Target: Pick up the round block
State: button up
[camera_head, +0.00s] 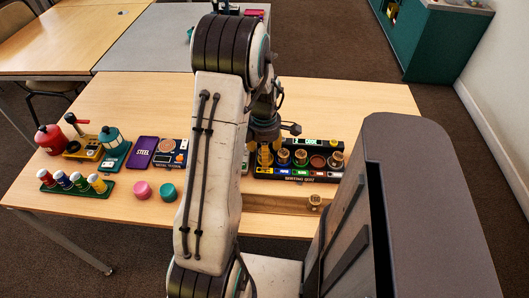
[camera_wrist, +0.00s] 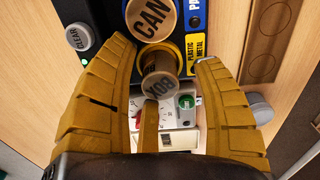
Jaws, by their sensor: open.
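In the wrist view a round wooden block (camera_wrist: 160,84) with lettering on its end, partly readable as "OB", lies between the two yellow fingers of my gripper (camera_wrist: 163,58). The fingers are open, with gaps on both sides of the block. A second round piece marked "CAN" (camera_wrist: 150,18) sits just beyond it. In the head view my gripper (camera_head: 265,155) is over the left end of the black sorting unit (camera_head: 297,178), which holds several round pieces. Another small round wooden piece (camera_head: 315,202) lies on a wooden strip in front. My arm hides part of the unit.
A pink round piece (camera_head: 141,189) and a teal one (camera_head: 167,192) lie on the table at left. A green rack (camera_head: 75,185) of capped bottles and a purple panel (camera_head: 142,152) stand near them. A white device (camera_wrist: 180,122) is below the block in the wrist view.

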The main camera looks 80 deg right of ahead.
jog(key=shift+f, duration=0.45)
jog(key=shift+o, duration=0.2)
jog(key=c, duration=1)
